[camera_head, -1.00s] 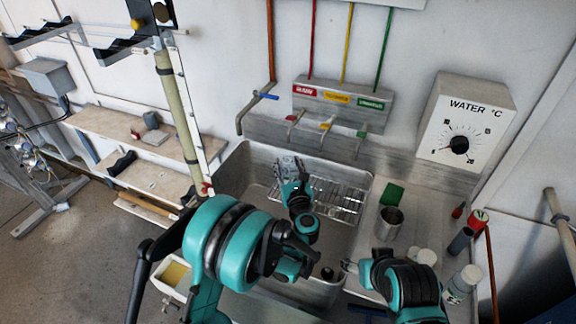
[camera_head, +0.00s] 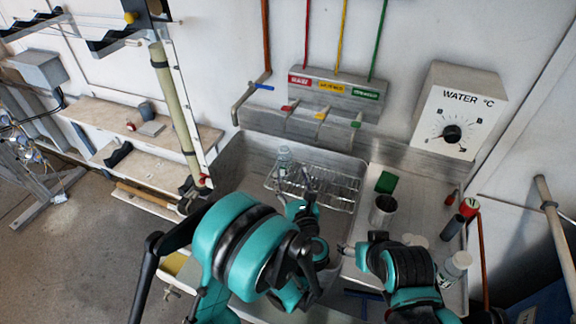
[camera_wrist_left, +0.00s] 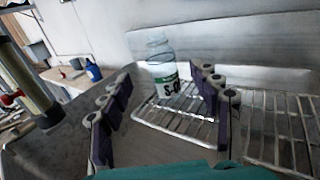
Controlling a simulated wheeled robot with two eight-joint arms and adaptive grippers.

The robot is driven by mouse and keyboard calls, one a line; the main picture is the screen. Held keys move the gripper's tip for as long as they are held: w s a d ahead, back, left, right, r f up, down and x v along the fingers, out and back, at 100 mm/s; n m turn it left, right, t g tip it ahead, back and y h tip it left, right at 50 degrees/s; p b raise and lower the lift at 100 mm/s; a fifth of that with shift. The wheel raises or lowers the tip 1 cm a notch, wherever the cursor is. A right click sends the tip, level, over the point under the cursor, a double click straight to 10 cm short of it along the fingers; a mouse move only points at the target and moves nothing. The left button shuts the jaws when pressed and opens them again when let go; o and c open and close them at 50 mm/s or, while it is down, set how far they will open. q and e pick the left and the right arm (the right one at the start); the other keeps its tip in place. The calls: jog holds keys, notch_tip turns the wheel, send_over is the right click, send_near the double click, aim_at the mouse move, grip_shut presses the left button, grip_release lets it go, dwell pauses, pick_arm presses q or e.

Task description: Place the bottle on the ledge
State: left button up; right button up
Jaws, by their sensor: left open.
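The clear bottle (camera_head: 284,161) with a green and white label stands upright on the wire rack (camera_head: 338,190) in the sink, near its back left. In the left wrist view the bottle (camera_wrist_left: 158,62) shows beyond and between the spread fingers, apart from them. My left gripper (camera_head: 309,187) is open and empty, on the near side of the bottle. My right gripper (camera_head: 349,250) is at the sink's right edge; its finger opening is too small to make out. I cannot tell which surface is the ledge.
The steel counter right of the sink holds a metal cup (camera_head: 383,211), a green block (camera_head: 385,182) and several containers along its right side. Taps (camera_head: 322,112) hang over the sink's back. A wooden shelf (camera_head: 110,121) stands at the left.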

pick_arm(q)
notch_tip(320, 180, up, 15)
jog(key=s+m+h, duration=0.3)
jog(key=m+h, duration=0.6)
jog(key=m, duration=1.4)
jog(key=s+a+f+m+g+y, duration=0.2)
jog(key=s+a+f+m+g, duration=0.3)
jog(key=s+a, duration=0.5)
jog(key=s+a+f+m+g+y, duration=0.3)
jog(key=s+a+f+m+g, duration=0.2)
jog(key=s+a+f+m, duration=0.3)
jog(key=shift+s+a+f+m+g+y, duration=0.3)
jog(key=shift+s+a+m, duration=0.65)
jog(key=shift+s+m, duration=0.15)
